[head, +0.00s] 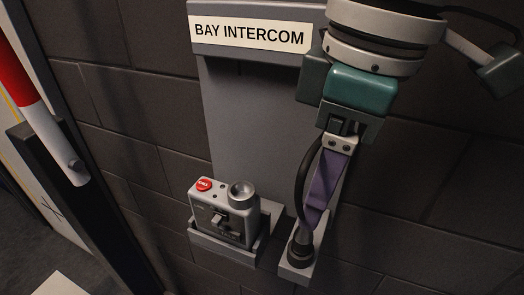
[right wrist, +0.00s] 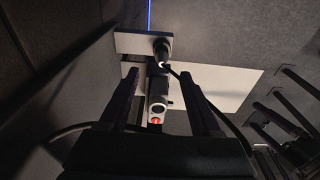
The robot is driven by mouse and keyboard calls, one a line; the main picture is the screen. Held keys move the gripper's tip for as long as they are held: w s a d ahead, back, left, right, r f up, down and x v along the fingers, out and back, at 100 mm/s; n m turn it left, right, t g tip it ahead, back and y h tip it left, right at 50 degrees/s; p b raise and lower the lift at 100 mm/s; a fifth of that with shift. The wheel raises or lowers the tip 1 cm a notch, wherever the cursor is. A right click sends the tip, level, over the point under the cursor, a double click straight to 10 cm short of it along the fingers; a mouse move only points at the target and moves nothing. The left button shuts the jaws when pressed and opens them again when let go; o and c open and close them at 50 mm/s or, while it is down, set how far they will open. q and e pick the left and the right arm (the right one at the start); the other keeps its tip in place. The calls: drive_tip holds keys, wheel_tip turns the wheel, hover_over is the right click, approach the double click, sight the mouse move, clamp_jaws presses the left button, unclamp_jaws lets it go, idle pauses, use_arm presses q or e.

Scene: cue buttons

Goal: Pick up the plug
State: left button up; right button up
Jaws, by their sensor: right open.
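The black plug (head: 300,253) stands upright on a small grey ledge (head: 290,272) at the lower middle of the head view. A black cable (head: 304,180) arcs up from it beside my gripper. My right gripper (head: 314,220) reaches down from the top right, with its purple-lit fingers just above the plug; contact cannot be told. In the right wrist view, my right gripper (right wrist: 162,75) is open, and the plug (right wrist: 161,49) shows beyond the gap between its fingers. My left gripper is not in view.
A grey intercom box (head: 230,222) with a red button (head: 204,184) and round knob sits on a shelf left of the plug. A "BAY INTERCOM" sign (head: 249,33) is above. A red-and-white post (head: 45,125) stands far left. The dark block wall is behind.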

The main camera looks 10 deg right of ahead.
sight(306, 235)
drive_tip(key=shift+s+a+f, duration=0.1)
drive_tip(key=shift+s+f, duration=0.05)
drive_tip(key=shift+f, duration=0.45)
drive_tip(key=shift+s+f, duration=0.1)
drive_tip(key=shift+f, duration=0.5)
drive_tip(key=f, duration=0.5)
drive_tip(key=shift+w+a+f+b, duration=0.2)
drive_tip(key=shift+w+f+b, duration=0.05)
drive_tip(key=shift+b, duration=0.05)
clamp_jaws()
